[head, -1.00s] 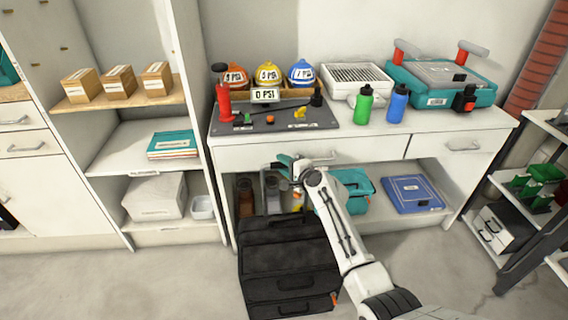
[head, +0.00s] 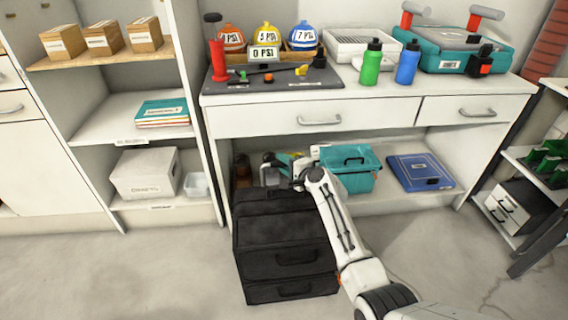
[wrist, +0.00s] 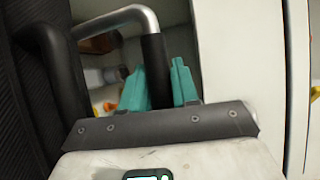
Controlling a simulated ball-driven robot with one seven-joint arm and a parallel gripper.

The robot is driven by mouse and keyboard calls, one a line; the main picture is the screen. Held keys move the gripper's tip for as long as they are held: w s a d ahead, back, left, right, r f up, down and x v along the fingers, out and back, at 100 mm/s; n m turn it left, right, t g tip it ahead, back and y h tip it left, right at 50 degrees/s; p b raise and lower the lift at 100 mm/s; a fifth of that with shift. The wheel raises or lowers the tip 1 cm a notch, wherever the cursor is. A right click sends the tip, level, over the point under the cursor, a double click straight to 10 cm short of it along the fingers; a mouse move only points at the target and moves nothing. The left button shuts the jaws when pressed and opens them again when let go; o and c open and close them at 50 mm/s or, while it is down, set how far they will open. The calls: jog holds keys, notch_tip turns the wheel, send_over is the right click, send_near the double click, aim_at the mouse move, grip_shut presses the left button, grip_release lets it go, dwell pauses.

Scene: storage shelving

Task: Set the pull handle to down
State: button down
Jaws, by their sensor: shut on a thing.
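The pull handle (head: 267,158) is a frame rising from the back of the black stacked case (head: 275,235) on the floor. In the wrist view the pull handle (wrist: 155,70) has a silver bar and a black grip. My gripper (head: 287,162) has teal fingers, which also show in the wrist view (wrist: 160,88), one on each side of the black grip. It is shut on the handle. The handle stands a short way above the case's top. The arm hides part of the handle and of the case's right side.
The white workbench (head: 375,112) stands behind the case, with drawers above an open lower shelf. A teal toolbox (head: 347,180) and a blue case (head: 420,173) sit on that shelf. A white shelf unit (head: 110,120) stands at left. The floor in front is clear.

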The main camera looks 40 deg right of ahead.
jog(key=shift+f, duration=0.1)
jog(key=c, duration=0.9)
grip_release()
jog(key=shift+s, duration=0.1)
jog(key=s+p, duration=0.1)
jog(key=s, duration=0.2)
jog(key=s+r+p, duration=0.1)
jog(key=s, duration=0.3)
jog(key=s+r+p, duration=0.1)
jog(key=s, duration=0.2)
jog(key=shift+s+a+p, duration=0.2)
jog(key=shift+s+p, duration=0.05)
jog(key=shift+p, duration=0.15)
